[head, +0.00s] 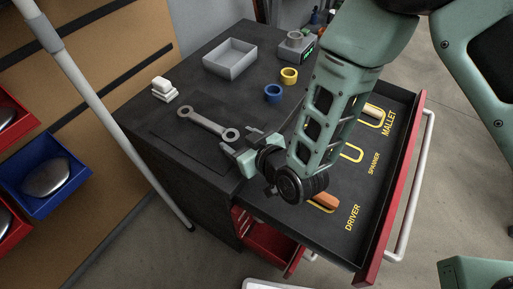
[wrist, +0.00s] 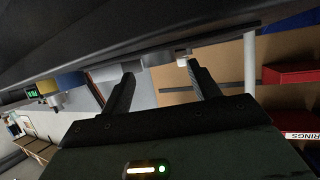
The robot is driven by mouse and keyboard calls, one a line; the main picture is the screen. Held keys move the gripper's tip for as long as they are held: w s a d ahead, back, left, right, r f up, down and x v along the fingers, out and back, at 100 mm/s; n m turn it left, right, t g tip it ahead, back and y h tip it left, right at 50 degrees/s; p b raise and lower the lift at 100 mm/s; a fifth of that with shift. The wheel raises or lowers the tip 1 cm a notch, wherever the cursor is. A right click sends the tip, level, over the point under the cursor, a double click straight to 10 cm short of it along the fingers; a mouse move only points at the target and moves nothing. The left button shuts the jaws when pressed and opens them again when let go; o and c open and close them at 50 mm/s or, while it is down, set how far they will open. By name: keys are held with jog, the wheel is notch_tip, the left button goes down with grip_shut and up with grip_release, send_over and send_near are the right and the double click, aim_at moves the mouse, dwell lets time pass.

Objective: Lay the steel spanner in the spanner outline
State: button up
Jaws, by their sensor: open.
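The steel spanner (head: 208,124) lies flat on a dark mat on the black cabinet top in the head view.
The drawer (head: 388,205) also holds an orange-handled driver (head: 325,202) and a mallet (head: 373,112) in their outlines. On the cabinet top are a grey tray (head: 230,60), white blocks (head: 163,88), a blue ring (head: 273,92), a yellow ring (head: 289,75) and a scale (head: 296,46).

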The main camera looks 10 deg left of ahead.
jog(key=v, duration=0.9)
jog(key=shift+s+d+b, duration=0.3)
jog(key=shift+b, duration=0.05)
jog(key=shift+r, duration=0.1)
